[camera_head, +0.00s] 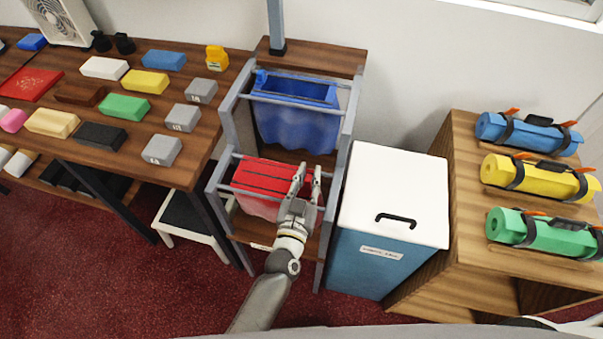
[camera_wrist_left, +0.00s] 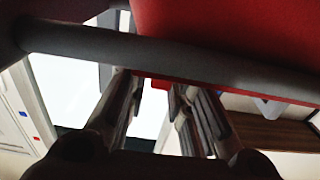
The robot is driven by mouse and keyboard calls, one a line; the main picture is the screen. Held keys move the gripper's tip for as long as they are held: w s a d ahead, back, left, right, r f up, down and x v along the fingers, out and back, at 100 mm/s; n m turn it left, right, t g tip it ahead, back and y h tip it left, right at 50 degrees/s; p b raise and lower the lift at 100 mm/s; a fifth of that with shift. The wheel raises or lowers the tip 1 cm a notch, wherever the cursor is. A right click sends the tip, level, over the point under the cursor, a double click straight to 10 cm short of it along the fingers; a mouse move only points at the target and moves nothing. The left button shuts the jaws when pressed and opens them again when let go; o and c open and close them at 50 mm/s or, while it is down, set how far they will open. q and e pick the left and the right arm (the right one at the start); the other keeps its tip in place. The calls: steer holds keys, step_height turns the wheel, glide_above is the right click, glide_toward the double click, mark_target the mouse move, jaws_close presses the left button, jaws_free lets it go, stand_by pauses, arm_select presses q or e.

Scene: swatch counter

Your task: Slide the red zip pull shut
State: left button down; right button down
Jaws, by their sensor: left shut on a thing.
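The red zip bag (camera_head: 262,178) hangs in the front of a grey metal rack, with dark lines running along its top. My left gripper (camera_head: 307,176) reaches in from the front at the right end of this bag. In the left wrist view its two fingers (camera_wrist_left: 158,92) are around a small red piece, the red zip pull (camera_wrist_left: 160,84), just under a grey bar. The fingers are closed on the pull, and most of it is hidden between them. The state of the zip along the bag's top is too small to tell. My right gripper is not in view.
A blue bag (camera_head: 298,118) hangs behind in the same rack (camera_head: 345,135). A lidded blue bin (camera_head: 395,195) stands close on the right. The left table (camera_head: 150,102) holds coloured blocks; the right shelf (camera_head: 462,165) holds rolled mats. Rack bars (camera_wrist_left: 200,55) pass close to the fingers.

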arm_select(q)
steer(key=shift+d, duration=0.1)
steer(key=shift+s, duration=0.1)
steer(key=c, duration=1.4)
jaws_free()
steer(key=shift+d, duration=0.1)
steer(key=shift+c, duration=0.2)
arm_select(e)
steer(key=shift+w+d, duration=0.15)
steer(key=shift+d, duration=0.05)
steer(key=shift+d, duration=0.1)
arm_select(q)
steer(key=shift+s, duration=0.1)
steer(key=v, duration=1.2)
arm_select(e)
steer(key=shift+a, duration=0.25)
